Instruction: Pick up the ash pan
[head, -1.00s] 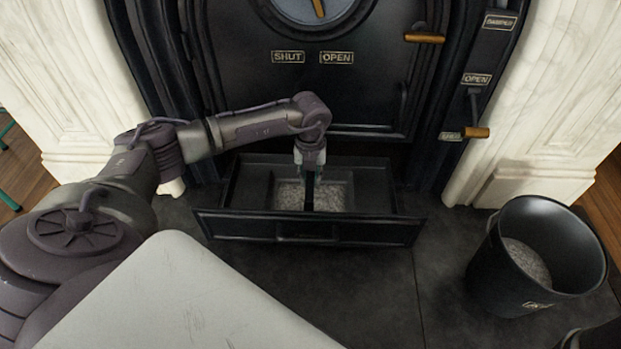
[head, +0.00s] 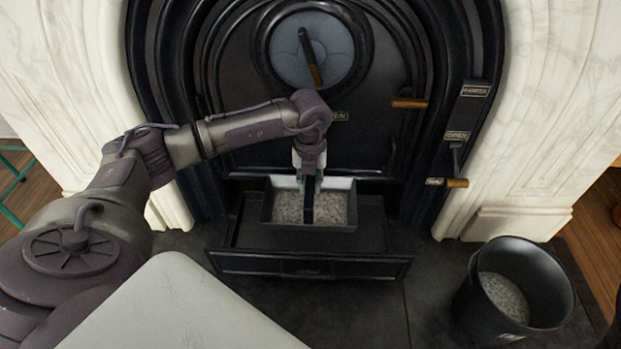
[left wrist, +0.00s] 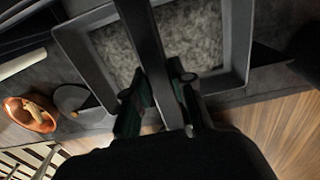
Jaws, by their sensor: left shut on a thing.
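The ash pan (head: 341,184) is a dark rectangular pan with grey ash in it and a dark bar handle (head: 308,209) across its middle. My left gripper (head: 309,181) is shut on the handle from above. The pan looks level and raised above the open drawer (head: 310,264) at the base of the stove. In the left wrist view the pan (left wrist: 236,62) lies beyond the fingers (left wrist: 158,105), with the handle (left wrist: 145,40) running between them. My right gripper is not in view.
A black bucket (head: 463,300) with ash inside stands on the dark hearth at the right. The black stove door (head: 370,140) rises close behind the pan. Knobbed levers (head: 410,104) stick out at its right. White marble (head: 535,130) flanks the stove.

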